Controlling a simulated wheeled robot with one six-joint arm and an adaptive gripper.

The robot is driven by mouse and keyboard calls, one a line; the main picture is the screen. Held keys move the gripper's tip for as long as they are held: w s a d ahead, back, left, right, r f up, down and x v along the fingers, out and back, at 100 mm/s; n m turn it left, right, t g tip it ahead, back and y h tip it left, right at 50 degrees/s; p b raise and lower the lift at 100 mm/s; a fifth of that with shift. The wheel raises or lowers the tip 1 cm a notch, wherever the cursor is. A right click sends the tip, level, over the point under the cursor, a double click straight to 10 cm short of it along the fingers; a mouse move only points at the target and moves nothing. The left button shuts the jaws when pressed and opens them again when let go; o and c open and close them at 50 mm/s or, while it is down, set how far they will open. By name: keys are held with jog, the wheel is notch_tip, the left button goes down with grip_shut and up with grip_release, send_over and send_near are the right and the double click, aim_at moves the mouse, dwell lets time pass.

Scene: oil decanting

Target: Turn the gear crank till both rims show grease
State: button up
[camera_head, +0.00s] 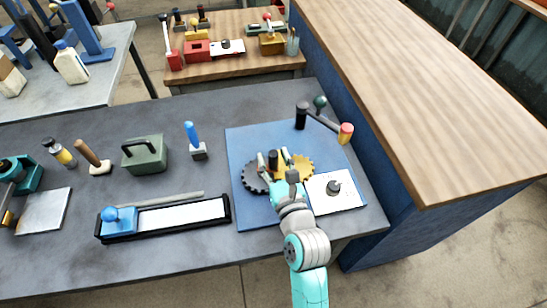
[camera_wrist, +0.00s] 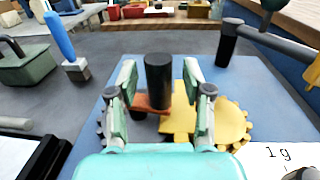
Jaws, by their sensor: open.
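A dark grey gear (camera_head: 252,181) and a yellow gear (camera_head: 304,169) lie side by side on a blue board (camera_head: 245,140). In the wrist view the yellow gear (camera_wrist: 232,124) shows at right, while the dark gear is mostly hidden behind my left finger. The crank has an orange-red arm (camera_wrist: 150,104) and an upright black handle (camera_wrist: 158,80). My gripper (camera_wrist: 160,84) is open, with one finger on each side of the handle and a visible gap to both. In the head view my gripper (camera_head: 274,161) partly covers the gears. I cannot make out grease on either rim.
A black post (camera_head: 301,116) with an arm and a red-yellow knob (camera_head: 346,130) stands behind the gears. A white plate (camera_head: 348,199) with a grey knob lies right of them. A black tray (camera_head: 165,218), a green weight (camera_head: 144,153) and a blue-handled tool (camera_head: 191,135) stand left. A blue-sided counter (camera_head: 365,150) rises at right.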

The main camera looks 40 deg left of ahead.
jog(key=shift+w+a, duration=0.1)
jog(key=shift+a, duration=0.05)
grip_shut()
jog(key=shift+w+n+g+y, duration=0.15)
jog(key=shift+n+g+y, duration=0.3)
jog(key=shift+g, duration=0.25)
jog(key=shift+w+a+n+g+y, duration=0.1)
jog(key=shift+n+g+y, duration=0.15)
jog(key=shift+n+g, duration=0.25)
jog(key=n+g, duration=0.1)
jog(key=n+g+y, duration=0.1)
jog(key=g, duration=0.1)
jog(key=a+n+g, duration=0.1)
jog(key=g, duration=0.1)
jog(key=shift+w+n+y, duration=0.25)
jog(key=shift+w+y, duration=0.05)
jog(key=shift+y, duration=0.1)
jog(key=shift+a+n+g, duration=0.25)
jog(key=shift+n+g, duration=0.7)
jog(key=shift+g, duration=0.65)
jog(key=shift+a+n+g, duration=0.2)
jog(key=shift+n+g, duration=0.75)
jog(key=shift+g, duration=0.65)
